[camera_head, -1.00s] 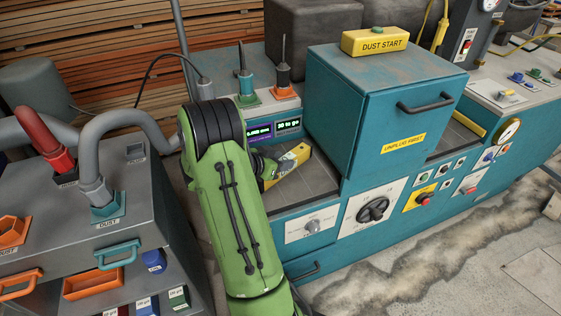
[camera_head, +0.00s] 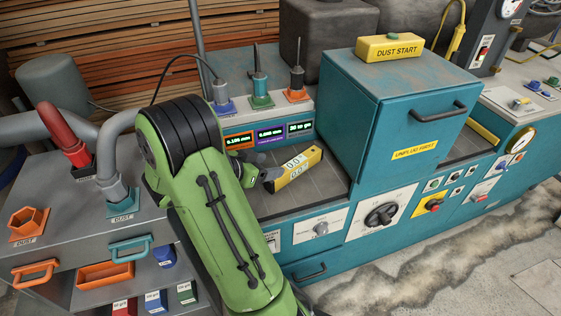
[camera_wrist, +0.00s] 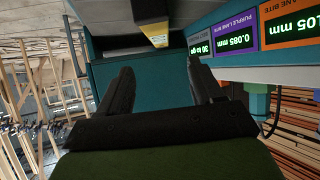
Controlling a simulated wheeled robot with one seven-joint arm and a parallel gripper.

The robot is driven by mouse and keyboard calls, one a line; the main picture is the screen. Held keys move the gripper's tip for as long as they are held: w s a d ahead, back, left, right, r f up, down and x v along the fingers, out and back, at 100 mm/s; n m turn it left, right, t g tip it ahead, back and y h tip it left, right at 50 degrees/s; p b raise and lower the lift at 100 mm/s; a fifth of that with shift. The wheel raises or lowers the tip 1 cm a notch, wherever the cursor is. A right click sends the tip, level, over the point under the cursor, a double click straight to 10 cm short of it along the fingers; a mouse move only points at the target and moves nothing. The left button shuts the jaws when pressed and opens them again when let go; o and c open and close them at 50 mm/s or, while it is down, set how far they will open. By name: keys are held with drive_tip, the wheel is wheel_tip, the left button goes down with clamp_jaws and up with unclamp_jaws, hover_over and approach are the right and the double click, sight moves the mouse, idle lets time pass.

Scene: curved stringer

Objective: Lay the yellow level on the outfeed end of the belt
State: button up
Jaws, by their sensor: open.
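The yellow level (camera_head: 297,170), with a pale readout face marked 0.0°, lies at a slant on the dark belt (camera_head: 327,190) at the left of the teal machine, beside its hood. My gripper (camera_head: 266,181) is just left of the level, low by the belt, with part of it behind my green arm. In the wrist view, my gripper (camera_wrist: 160,70) has its two dark fingers apart with nothing between them. The level (camera_wrist: 153,32) shows beyond the fingertips at the top, apart from them.
The teal hood (camera_head: 395,115) stands right of the level. Behind the belt are lit readouts (camera_head: 270,135) and coloured tool holders (camera_head: 262,101). A grey dust cabinet (camera_head: 50,190) with hoses stands left of my arm. A yellow bar (camera_head: 483,132) shows right of the hood.

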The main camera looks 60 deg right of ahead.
drive_tip(key=w+a+r+n+t+y, duration=0.1)
drive_tip(key=a+r+n+t+y, duration=0.2)
drive_tip(key=a, duration=0.4)
drive_tip(key=w+a+r+n+t+y, duration=0.1)
drive_tip(key=a+r+n+t, duration=0.1)
drive_tip(key=a+n, duration=0.35)
drive_tip(key=w+a+r+n+t+y, duration=0.1)
drive_tip(key=a+r+n+t+y, duration=0.15)
drive_tip(key=a, duration=0.55)
drive_tip(key=s+a+r+n+t+y, duration=0.1)
drive_tip(key=s+a+n+y, duration=0.1)
drive_tip(key=a+n, duration=0.3)
drive_tip(key=s+a+r+n+t+y, duration=0.1)
drive_tip(key=s+a+n+y, duration=0.2)
drive_tip(key=a, duration=0.6)
drive_tip(key=s+n, duration=0.2)
drive_tip(key=n, duration=0.1)
drive_tip(key=shift+r, duration=0.4)
